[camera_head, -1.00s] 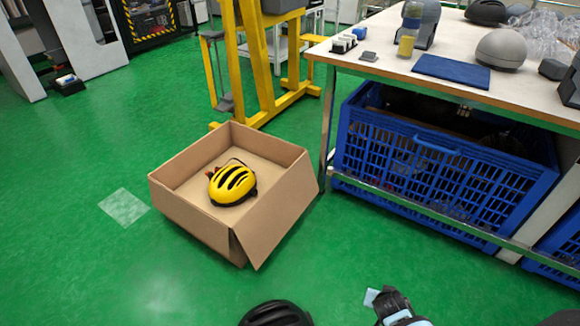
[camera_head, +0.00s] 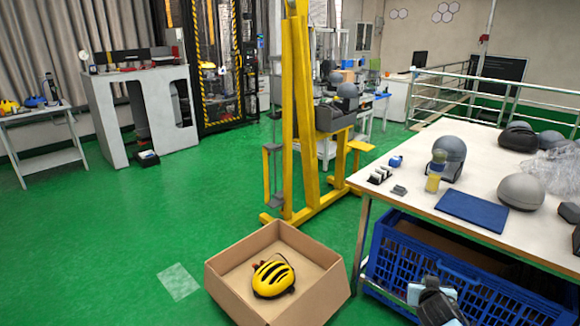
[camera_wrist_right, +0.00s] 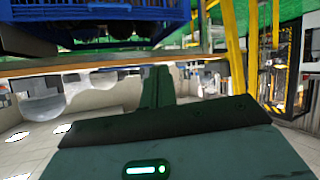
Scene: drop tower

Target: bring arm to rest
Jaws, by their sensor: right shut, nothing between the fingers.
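My right gripper (camera_head: 437,302) shows at the bottom edge of the head view, in front of the blue crate under the workbench. It is dark with light blue pads. In the right wrist view the dark fingers (camera_wrist_right: 158,78) point away from the camera, together and empty. That view is upside down. My left gripper is in neither current view. A yellow helmet with black vents (camera_head: 273,279) lies in the open cardboard box (camera_head: 225,293) on the green floor, left of my right gripper and apart from it.
The workbench (camera_head: 400,209) on the right carries grey helmets (camera_head: 521,191), a blue mat (camera_head: 471,210) and a bottle (camera_head: 436,170). A blue crate (camera_head: 400,262) is under it. A yellow frame (camera_head: 300,120) stands behind the box. Green floor is free at left.

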